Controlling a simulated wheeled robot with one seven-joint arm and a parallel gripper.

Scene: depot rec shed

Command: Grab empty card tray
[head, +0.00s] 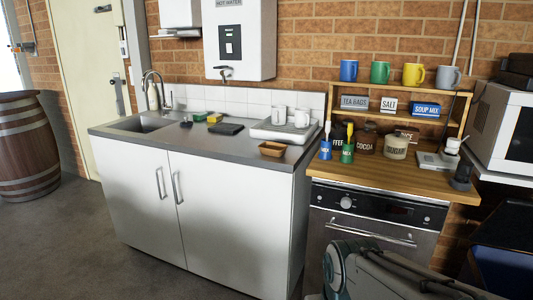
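A small brown tray (272,149), which looks like the card tray, sits on the grey counter (224,146) near its front right corner. It is upright, and I see nothing in it at this size. Parts of my own arm, grey and teal, show at the bottom right, in front of the oven and low, well apart from the tray. My gripper is not in view.
A white drainer (262,133) with two white mugs stands behind the tray. A dark flat item (232,129), sponges and a sink (143,124) lie to the left. The floor (75,250) at left is clear.

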